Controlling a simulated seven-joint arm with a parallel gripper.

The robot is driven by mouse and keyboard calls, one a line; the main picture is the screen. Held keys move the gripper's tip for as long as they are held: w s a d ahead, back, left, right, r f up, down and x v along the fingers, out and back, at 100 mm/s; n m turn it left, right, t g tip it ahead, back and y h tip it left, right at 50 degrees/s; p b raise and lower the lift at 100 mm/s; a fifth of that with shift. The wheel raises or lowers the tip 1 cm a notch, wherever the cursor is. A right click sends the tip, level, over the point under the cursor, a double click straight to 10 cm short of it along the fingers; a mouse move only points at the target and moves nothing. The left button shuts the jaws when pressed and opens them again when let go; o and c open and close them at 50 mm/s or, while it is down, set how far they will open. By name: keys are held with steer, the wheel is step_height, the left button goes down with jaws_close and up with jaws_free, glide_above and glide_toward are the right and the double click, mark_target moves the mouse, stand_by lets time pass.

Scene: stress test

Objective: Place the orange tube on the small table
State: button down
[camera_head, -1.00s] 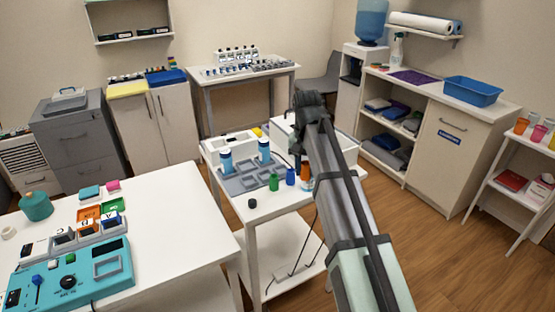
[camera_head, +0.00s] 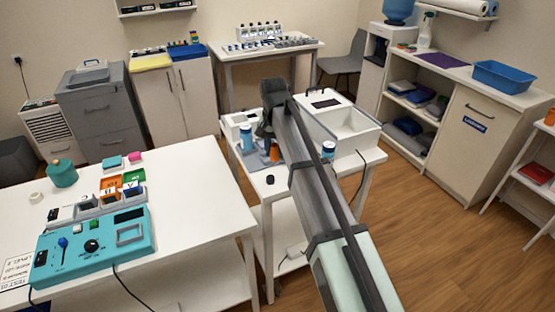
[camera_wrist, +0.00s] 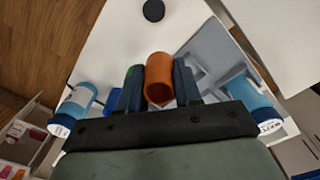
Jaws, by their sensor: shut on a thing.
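The orange tube (camera_wrist: 159,78) is between the two dark fingers of my gripper (camera_wrist: 159,88) in the wrist view. My gripper is shut on it, with its open round end facing the camera. In the head view a bit of the orange tube (camera_head: 275,154) shows below my gripper (camera_head: 270,140), beside my arm. They are at a small white table (camera_head: 284,187) in the middle of the room. Whether the tube touches the tabletop cannot be told. My arm hides part of this table.
Blue-and-white bottles (camera_head: 246,139) (camera_head: 328,150) stand on both sides of my gripper. A black cap (camera_head: 270,180) lies near the table's front edge. A white open box (camera_head: 350,128) is at the right. A larger white table (camera_head: 185,185) with a teal device (camera_head: 95,245) stands left.

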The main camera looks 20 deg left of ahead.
mark_target(275, 171)
steer(key=shift+f, duration=2.65)
steer(key=shift+f, duration=0.15)
steer(key=c, duration=1.1)
jaws_free()
steer(key=shift+o, duration=0.2)
step_height(275, 171, up, 12)
steer(key=shift+r, duration=0.2)
